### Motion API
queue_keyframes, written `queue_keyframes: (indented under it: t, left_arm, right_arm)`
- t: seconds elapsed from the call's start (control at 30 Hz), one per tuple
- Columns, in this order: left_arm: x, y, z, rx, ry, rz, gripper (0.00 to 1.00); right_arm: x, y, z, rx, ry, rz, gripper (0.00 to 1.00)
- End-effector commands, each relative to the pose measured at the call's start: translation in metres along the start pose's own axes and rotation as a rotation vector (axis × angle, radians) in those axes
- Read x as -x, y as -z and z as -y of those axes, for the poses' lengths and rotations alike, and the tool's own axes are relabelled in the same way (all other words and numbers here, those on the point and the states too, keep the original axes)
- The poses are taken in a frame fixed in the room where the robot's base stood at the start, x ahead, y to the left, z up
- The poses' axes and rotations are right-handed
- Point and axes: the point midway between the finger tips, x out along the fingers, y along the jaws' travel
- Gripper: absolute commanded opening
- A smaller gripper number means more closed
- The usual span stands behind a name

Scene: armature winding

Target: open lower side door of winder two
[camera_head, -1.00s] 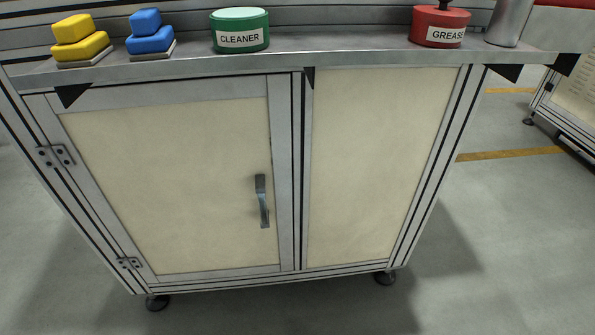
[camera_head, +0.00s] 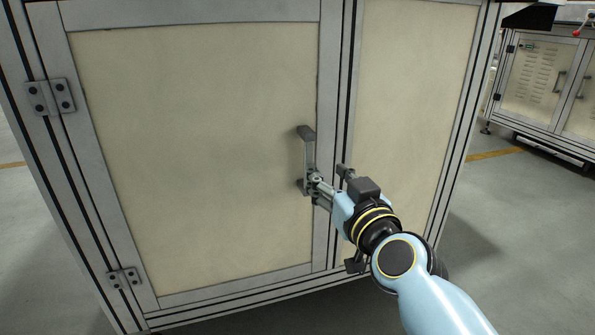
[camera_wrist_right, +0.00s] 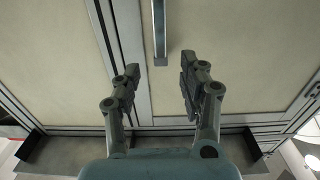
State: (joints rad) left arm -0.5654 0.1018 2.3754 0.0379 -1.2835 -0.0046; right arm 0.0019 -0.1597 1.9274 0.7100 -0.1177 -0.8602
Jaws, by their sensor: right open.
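The lower side door (camera_head: 200,150) is a cream panel in a grey metal frame and appears shut. Its hinges (camera_head: 50,97) are on the left edge. A grey bar handle (camera_head: 309,155) stands upright near its right edge. My right gripper (camera_head: 325,180) is at the lower end of the handle, and its fingers partly cover that end. In the right wrist view, my right gripper (camera_wrist_right: 159,70) is open, and the handle (camera_wrist_right: 160,30) lies in line with the gap between the fingers, its end near the fingertips. Contact is not clear. My left gripper is not in view.
A fixed-looking cream panel (camera_head: 415,120) is right of the door, beyond a metal post (camera_head: 346,90). Another cabinet (camera_head: 545,85) stands at the far right. Grey floor (camera_head: 510,220) is open on the right.

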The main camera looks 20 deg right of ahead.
Motion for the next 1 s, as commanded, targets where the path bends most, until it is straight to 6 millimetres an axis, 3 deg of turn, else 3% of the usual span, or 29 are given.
queue_keyframes:
  t: [0.17,0.5,0.67,0.93,1.0]
  left_arm:
    - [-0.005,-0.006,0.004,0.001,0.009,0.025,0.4]
    - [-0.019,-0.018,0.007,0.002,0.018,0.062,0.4]
    - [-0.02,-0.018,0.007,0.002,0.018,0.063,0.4]
    - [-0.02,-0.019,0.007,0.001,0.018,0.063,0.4]
    - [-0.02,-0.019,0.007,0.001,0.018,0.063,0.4]
  right_arm:
    - [-0.029,0.009,0.0,0.002,0.001,-0.009,0.42]
    - [-0.09,0.003,0.0,0.0,0.0,-0.003,0.42]
    - [-0.102,0.002,0.0,0.001,0.0,-0.001,0.42]
    - [-0.104,0.002,0.0,0.001,0.0,0.0,0.42]
    - [-0.104,0.002,0.0,0.001,0.0,0.0,0.36]
